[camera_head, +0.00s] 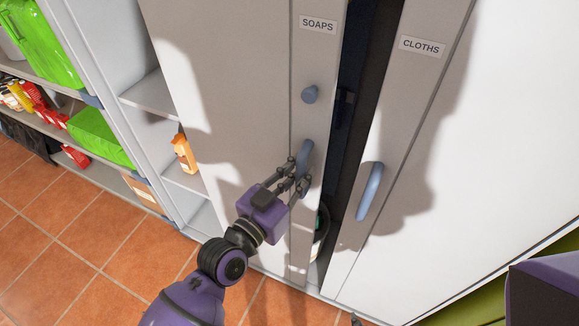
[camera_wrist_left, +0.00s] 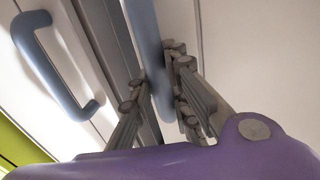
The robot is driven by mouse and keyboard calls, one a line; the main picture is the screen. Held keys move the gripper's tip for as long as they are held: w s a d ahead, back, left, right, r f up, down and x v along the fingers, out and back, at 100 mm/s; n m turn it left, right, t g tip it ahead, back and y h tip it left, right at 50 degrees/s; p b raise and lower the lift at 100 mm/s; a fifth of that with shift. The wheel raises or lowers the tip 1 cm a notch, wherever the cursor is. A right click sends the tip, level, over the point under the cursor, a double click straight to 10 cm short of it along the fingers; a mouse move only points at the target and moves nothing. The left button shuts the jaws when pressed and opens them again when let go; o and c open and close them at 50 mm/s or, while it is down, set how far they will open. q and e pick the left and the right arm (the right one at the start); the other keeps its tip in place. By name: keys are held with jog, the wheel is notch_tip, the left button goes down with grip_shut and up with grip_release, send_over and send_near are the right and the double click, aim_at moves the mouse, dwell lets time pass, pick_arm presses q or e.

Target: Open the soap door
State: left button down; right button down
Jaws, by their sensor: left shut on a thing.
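The soap door (camera_head: 223,87) is a pale panel labelled SOAPS (camera_head: 318,25). It stands slightly ajar, with a dark gap along its right edge. The fingers hide the handle's lower part.
The CLOTHS door (camera_head: 400,130) with its blue handle (camera_head: 370,190) is to the right of the gap. Open shelves (camera_head: 150,95) with an orange carton (camera_head: 184,152) stand left of the soap door. Tiled floor (camera_head: 110,255) lies in front at the left.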

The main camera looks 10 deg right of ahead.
pick_arm(q)
jog(key=shift+s+d, duration=0.35)
jog(key=shift+d, duration=0.15)
jog(key=c, duration=1.6)
grip_release()
jog(key=shift+c, duration=0.2)
jog(key=v, duration=1.2)
